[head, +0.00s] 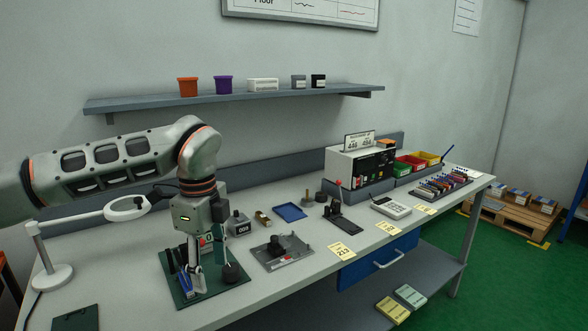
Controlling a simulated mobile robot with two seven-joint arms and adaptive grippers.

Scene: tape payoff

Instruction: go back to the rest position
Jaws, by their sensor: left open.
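My left arm comes in from the left and bends down at the wrist. My left gripper (207,259) points down over the dark green mat (213,293) near the front left of the bench. Its fingers are apart, and I see nothing held between them. Blue and other slim items (184,283) stand on the mat to the left of the fingers. A dark round item (231,272) is just right of them. The gripper hides part of the mat, and I cannot tell if the fingertips touch anything. My right gripper is not in view.
The grey bench (130,270) also holds a ring lamp (56,276), a grey fixture plate (287,256), a blue tray (290,212), a calculator-like device (391,207) and a machine (360,165). A wall shelf (235,98) with small containers is behind. The air above the bench's middle is clear.

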